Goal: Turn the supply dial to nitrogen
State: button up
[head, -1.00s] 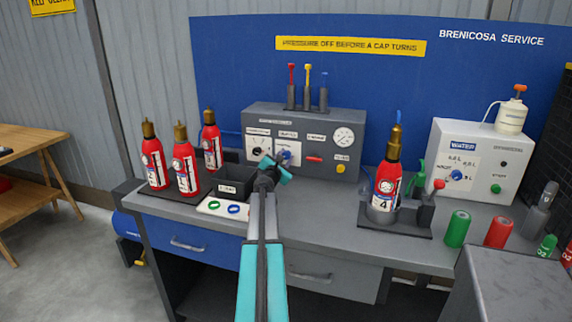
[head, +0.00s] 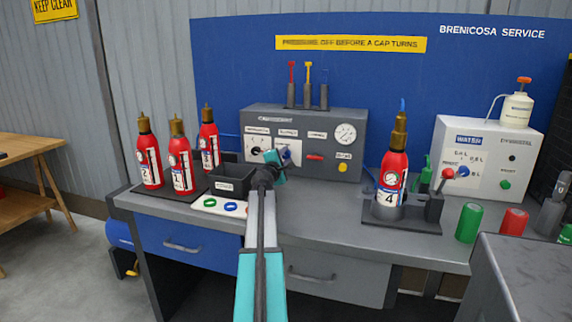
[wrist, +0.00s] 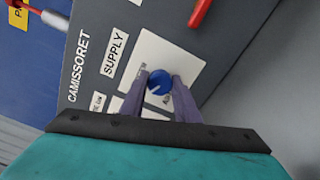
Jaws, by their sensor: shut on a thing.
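The supply dial is a round blue knob (wrist: 160,85) on a white plate of the grey panel, under the label SUPPLY (wrist: 115,52) in the wrist view. My gripper (wrist: 160,77) is shut on the knob, with one grey finger on each side of it. A white pointer mark shows on the knob. The small labels around the knob are partly covered by the fingers and too small to read. In the head view my teal gripper (head: 280,157) is at the front of the grey control box (head: 375,125) and covers much of the dial.
A gauge (head: 345,134) and a red lever (head: 315,156) sit right of the dial. Several red extinguishers stand on a tray at left; another (head: 391,180) stands at right. A black bin (head: 232,178) is near my wrist. A white water unit (head: 490,155) is at far right.

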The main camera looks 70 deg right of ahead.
jog(key=m+b, duration=0.3)
jog(key=shift+s+f, duration=0.1)
jog(key=shift+f, duration=0.3)
jog(key=shift+r+m+b, duration=0.1)
jog(key=shift+m+b, duration=0.2)
jog(key=shift+b, duration=0.25)
jog(key=o, duration=1)
jog(key=shift+r, duration=0.1)
jog(key=shift+o, duration=0.2)
jog(key=shift+r, duration=0.1)
jog(key=shift+a, duration=0.15)
jog(key=a, duration=1.3)
jog(key=shift+s+a, duration=0.3)
jog(key=shift+s, duration=0.05)
